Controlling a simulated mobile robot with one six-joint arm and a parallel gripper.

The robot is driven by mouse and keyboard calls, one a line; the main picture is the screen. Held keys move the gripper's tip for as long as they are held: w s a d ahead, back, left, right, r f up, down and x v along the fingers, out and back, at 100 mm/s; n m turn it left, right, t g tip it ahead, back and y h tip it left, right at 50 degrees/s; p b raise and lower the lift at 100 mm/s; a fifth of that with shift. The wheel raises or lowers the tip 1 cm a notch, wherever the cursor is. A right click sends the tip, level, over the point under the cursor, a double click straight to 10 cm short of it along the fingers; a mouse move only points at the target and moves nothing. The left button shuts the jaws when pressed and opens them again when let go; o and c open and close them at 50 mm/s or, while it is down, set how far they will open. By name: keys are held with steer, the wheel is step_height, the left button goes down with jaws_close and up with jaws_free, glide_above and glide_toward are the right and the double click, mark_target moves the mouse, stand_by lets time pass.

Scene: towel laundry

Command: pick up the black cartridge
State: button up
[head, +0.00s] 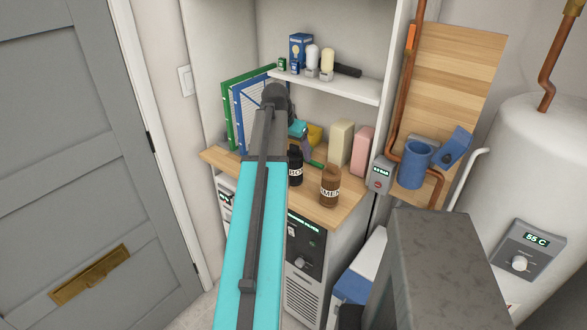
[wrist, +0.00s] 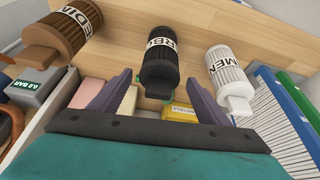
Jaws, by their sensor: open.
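The black cartridge (wrist: 158,62) has a white label band with dark letters and stands on the wooden counter. It also shows in the head view (head: 295,168), just right of my arm. My gripper (wrist: 160,78) is open and empty in the wrist view, its two fingers apart with the black cartridge's near end in line with the gap. I cannot tell how far the cartridge is beyond the fingertips.
A brown cartridge (wrist: 62,35) and a white cartridge (wrist: 228,75) flank the black one in the wrist view. The counter (head: 318,209) also holds pale and pink blocks. A shelf (head: 335,87) with bulbs and boxes is above. Green and blue binders (head: 236,115) stand at the left.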

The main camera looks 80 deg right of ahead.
mark_target(294, 145)
steer(key=c, duration=1.6)
steer(key=shift+r, duration=0.15)
steer(key=shift+d+r+b, duration=0.1)
steer(key=shift+r+b, duration=0.65)
steer(key=shift+r, duration=0.7)
steer(key=s+a+r+b, duration=0.1)
steer(key=s+a+b, duration=0.1)
steer(key=a, duration=0.5)
steer(key=s+a+b, duration=0.1)
steer(key=s+a, duration=0.1)
steer(key=a, duration=0.6)
steer(key=shift+s+a+r+b, duration=0.2)
steer(key=shift+s+r+b, duration=0.15)
steer(key=shift+r, duration=0.05)
steer(key=shift+w, duration=0.1)
